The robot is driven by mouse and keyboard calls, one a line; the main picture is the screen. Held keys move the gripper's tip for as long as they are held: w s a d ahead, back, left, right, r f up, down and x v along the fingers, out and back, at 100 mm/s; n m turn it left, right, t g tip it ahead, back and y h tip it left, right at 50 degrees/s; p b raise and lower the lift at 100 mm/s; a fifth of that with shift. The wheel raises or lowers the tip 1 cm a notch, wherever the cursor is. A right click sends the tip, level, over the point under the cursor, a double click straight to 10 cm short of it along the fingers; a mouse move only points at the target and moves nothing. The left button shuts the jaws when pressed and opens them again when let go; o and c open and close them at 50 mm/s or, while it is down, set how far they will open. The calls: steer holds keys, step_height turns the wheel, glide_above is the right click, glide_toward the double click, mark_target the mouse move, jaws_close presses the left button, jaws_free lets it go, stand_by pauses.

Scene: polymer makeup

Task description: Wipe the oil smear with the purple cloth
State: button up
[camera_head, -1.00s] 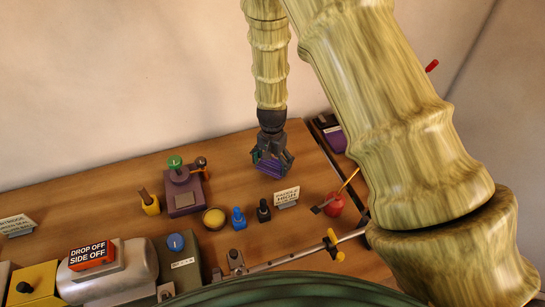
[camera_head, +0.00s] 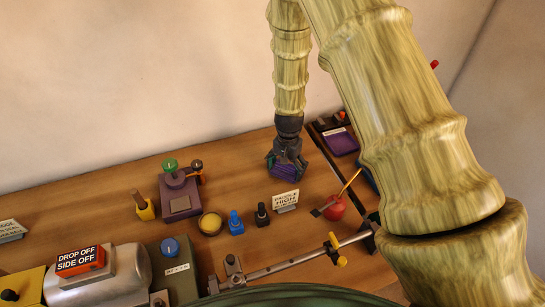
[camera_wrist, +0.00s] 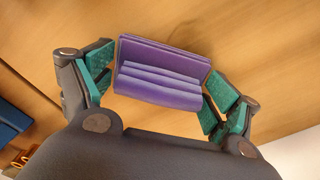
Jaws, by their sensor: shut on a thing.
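The purple cloth (camera_head: 288,179) is a folded block held between the fingers of my gripper (camera_head: 286,170). In the wrist view the cloth (camera_wrist: 160,88) shows stacked folds, with the teal finger pads of my gripper (camera_wrist: 159,92) at its left and right ends. My gripper points down over the right part of the wooden table (camera_head: 235,165), behind the white placard. I cannot tell whether the cloth touches the wood. I cannot make out the oil smear in either view; the cloth and gripper hide part of the table.
A white placard (camera_head: 286,200), black bottle (camera_head: 261,216), blue bottle (camera_head: 236,224) and red round object (camera_head: 334,209) stand in front of my gripper. A purple tray (camera_head: 341,142) lies to its right. The table to its left is mostly clear.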

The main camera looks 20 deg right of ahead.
mark_target(270, 178)
steer(key=shift+d+f, duration=0.1)
steer(key=shift+d, duration=0.75)
steer(key=shift+a, duration=0.4)
steer(key=shift+s+a+b, duration=0.2)
steer(key=shift+a+b, duration=0.2)
steer(key=shift+a, duration=3.1)
steer(key=shift+w+d, duration=0.1)
steer(key=shift+d, duration=0.25)
steer(key=d, duration=0.3)
steer(key=shift+w+d, duration=0.1)
steer(key=shift+d, duration=0.65)
steer(key=shift+w+d, duration=0.1)
steer(key=shift+d, duration=1.1)
steer(key=shift+s+a+p, duration=0.2)
steer(key=shift+a+p, duration=0.65)
steer(key=shift+a, duration=2.8)
step_height(270, 178, up, 3)
steer(key=shift+w+f+p, duration=0.1)
steer(key=shift+p, duration=0.55)
step_height(270, 178, up, 2)
steer(key=shift+r+p, duration=0.1)
steer(key=shift+p, duration=0.7)
steer(key=shift+r+p, duration=1.05)
steer(key=shift+r, duration=0.55)
steer(key=shift+r, duration=0.15)
